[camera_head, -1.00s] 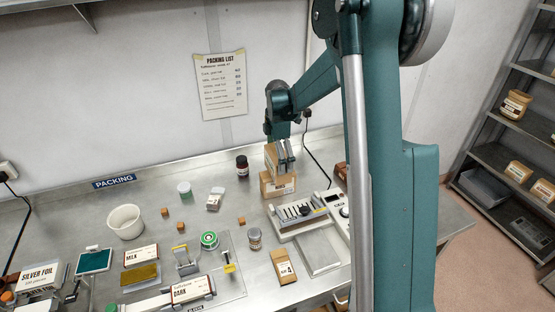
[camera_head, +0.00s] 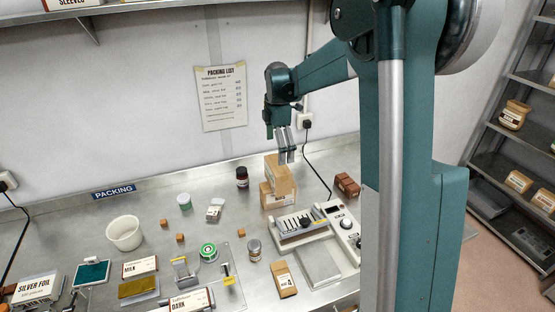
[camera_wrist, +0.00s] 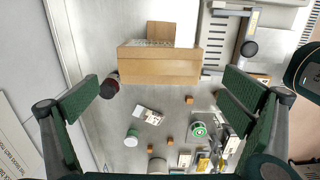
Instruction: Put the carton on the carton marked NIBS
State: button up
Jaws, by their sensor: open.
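A brown carton (camera_head: 279,175) rests on top of another brown carton (camera_head: 270,199) at the back of the bench. The upper carton sits askew to the lower one. A label shows on the lower carton's front, but its words are too small to read. My gripper (camera_head: 286,157) hangs just above the upper carton, apart from it, open and empty. In the wrist view the upper carton (camera_wrist: 160,68) lies between and beyond the spread fingers, and part of the lower carton (camera_wrist: 160,31) shows past its edge.
A scale-like machine (camera_head: 318,265) and a keyed device (camera_head: 300,224) stand to the right and front. A dark-capped jar (camera_head: 242,177) stands left of the cartons. A brown block stack (camera_head: 347,185) is at right. A small carton (camera_head: 284,280) lies in front.

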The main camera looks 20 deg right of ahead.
jog(key=shift+r, duration=1.05)
jog(key=s+a+r+m+t, duration=0.25)
jog(key=s+r+m, duration=0.2)
jog(key=s, duration=0.55)
jog(key=s+a+r+m+t, duration=0.1)
jog(key=s+a+r+m, duration=0.35)
jog(key=s, duration=0.55)
jog(key=s+a+f+m+t, duration=0.2)
jog(key=s+m, duration=0.2)
jog(key=s, duration=0.6)
jog(key=s+a+f+m+t, duration=0.1)
jog(key=s+m, duration=0.4)
jog(key=s, duration=0.5)
jog(key=shift+a+f+t, duration=0.35)
jog(key=shift+a+f, duration=0.1)
jog(key=shift+f, duration=0.35)
